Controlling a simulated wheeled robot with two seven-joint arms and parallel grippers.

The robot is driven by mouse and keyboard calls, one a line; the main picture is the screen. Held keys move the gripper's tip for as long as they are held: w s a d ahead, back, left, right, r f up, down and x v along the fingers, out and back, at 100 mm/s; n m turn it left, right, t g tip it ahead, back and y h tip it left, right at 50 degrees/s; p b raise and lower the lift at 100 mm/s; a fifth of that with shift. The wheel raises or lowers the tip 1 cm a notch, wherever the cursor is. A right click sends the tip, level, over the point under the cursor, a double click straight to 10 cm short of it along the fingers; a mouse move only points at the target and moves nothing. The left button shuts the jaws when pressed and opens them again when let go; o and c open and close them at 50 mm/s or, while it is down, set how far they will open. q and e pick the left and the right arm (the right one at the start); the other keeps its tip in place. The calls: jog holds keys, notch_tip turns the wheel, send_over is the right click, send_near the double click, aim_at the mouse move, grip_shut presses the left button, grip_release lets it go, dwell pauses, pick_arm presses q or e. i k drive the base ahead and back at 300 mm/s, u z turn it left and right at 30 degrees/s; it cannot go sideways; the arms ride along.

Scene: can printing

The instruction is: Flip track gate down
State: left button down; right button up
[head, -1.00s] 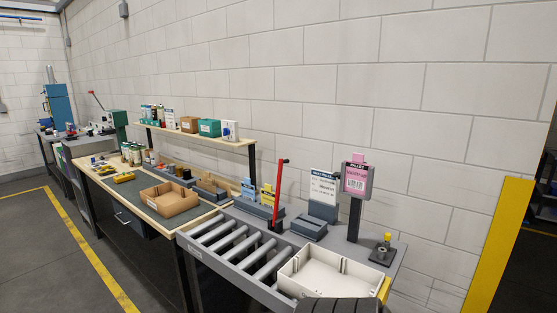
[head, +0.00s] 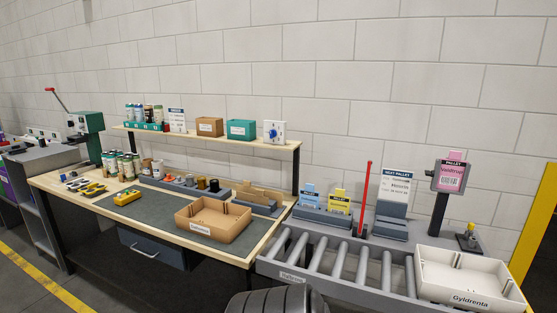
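A red bar (head: 366,200), which looks like the track gate, stands upright at the back edge of the roller track (head: 338,262). Its foot is on a dark base, partly out of clear sight behind the rollers. The rollers in front of it are bare. Neither of my grippers shows in the head view. A dark ribbed rounded part at the bottom edge appears to be mine.
A white bin (head: 470,280) labelled Gyldrenta sits at the track's right end. An open cardboard box (head: 213,222) is on the workbench (head: 130,215) at left. Card holders (head: 325,212) and a pallet sign (head: 448,178) stand behind the track. The grey wall is close behind.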

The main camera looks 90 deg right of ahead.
aim_at(370, 162)
jog(key=i, duration=0.5)
jog(key=z, duration=4)
